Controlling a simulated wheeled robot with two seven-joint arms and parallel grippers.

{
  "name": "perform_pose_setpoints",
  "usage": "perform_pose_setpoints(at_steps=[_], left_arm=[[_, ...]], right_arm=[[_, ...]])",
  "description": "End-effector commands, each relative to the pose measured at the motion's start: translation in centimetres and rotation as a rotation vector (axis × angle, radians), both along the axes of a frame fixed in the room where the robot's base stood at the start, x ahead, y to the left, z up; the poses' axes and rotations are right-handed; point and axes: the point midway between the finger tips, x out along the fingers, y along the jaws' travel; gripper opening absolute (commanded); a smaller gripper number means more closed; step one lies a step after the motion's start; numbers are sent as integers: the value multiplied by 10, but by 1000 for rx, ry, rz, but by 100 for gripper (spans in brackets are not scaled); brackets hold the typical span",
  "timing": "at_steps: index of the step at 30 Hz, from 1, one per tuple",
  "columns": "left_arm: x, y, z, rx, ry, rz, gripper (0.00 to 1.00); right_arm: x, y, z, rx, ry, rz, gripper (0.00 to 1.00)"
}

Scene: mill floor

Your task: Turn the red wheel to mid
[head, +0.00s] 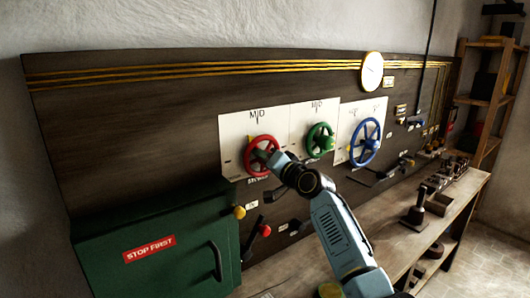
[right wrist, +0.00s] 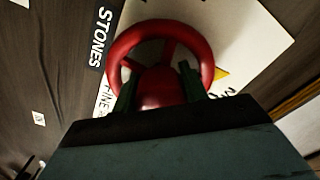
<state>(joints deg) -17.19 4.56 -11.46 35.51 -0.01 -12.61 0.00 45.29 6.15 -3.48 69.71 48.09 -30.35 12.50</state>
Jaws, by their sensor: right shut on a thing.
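The red wheel (head: 249,151) is mounted on a white plate (head: 234,127) on the dark wall panel, with the label MID above it. My right gripper (head: 271,158) reaches it from the lower right. In the right wrist view the red wheel (right wrist: 160,27) fills the top middle, and the dark green fingers of my right gripper (right wrist: 158,88) stand on both sides of its red hub, shut on it. A yellow pointer (right wrist: 222,74) shows partly beside the rim; its exact direction is hard to tell. My left gripper is not in view.
A green wheel (head: 320,138) and a larger blue wheel (head: 365,142) sit to the right on their own plates. A green cabinet (head: 155,245) marked STOP FIRST juts out at lower left. Levers with yellow (head: 239,212) and red (head: 265,230) knobs are below. A wooden bench (head: 395,228) runs right.

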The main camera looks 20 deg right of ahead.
Motion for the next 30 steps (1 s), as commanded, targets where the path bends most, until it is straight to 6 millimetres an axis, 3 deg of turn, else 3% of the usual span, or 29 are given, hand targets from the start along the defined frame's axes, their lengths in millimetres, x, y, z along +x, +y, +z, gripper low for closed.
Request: perform_pose_setpoints(at_steps=[15, 30], left_arm=[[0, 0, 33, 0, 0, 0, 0], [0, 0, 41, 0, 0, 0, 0]], right_arm=[[0, 1, 3, 398, 145, 0, 20], [0, 1, 1, 530, 193, 0, 20]])
